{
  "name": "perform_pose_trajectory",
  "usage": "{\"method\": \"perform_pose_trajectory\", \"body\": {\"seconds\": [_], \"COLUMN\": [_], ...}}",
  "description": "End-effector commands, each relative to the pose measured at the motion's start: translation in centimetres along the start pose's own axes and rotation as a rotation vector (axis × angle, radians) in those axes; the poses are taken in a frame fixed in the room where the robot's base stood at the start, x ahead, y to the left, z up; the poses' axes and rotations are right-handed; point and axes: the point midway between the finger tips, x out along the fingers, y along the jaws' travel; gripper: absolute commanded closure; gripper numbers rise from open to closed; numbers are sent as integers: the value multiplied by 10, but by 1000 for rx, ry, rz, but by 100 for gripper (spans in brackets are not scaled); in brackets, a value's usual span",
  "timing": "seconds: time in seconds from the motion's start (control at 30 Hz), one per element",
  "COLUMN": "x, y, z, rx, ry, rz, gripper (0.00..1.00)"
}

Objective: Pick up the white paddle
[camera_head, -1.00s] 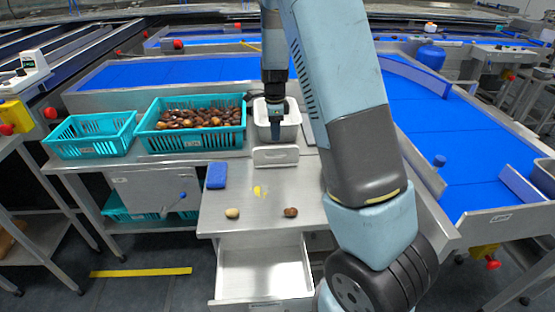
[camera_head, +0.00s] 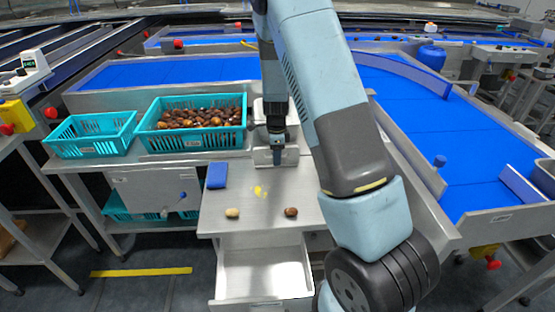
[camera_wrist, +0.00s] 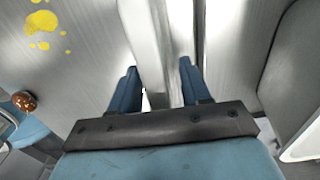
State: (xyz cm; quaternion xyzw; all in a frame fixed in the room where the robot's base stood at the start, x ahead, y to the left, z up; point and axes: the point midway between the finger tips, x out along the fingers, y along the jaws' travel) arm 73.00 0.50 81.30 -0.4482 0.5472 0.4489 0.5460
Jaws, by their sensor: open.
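The white paddle (camera_head: 291,156) is at the back of the steel table, in front of a pale bin, and partly hidden behind my gripper in the head view. My gripper (camera_head: 277,160) points down at it. In the wrist view a long white piece, seemingly the paddle (camera_wrist: 150,45), runs between the two blue fingers of my gripper (camera_wrist: 159,75). The fingers are apart, one on each side of it. I cannot tell whether either finger touches it.
A blue block (camera_head: 216,175), yellow stains (camera_head: 259,191), a pale date (camera_head: 232,213) and a brown date (camera_head: 291,212) are on the table (camera_head: 225,194). A teal crate (camera_head: 194,142) of dates stands left. An open drawer (camera_head: 265,272) juts out in front.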

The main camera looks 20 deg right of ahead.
Motion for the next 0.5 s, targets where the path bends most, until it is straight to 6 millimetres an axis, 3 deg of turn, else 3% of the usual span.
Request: {"method": "perform_pose_trajectory", "body": {"seconds": [0.2,0.5], "x": [2,1], "y": [0,0], "z": [0,0], "rx": [1,1], "ry": [0,0], "rz": [-1,-1], "gripper": [53,81]}}
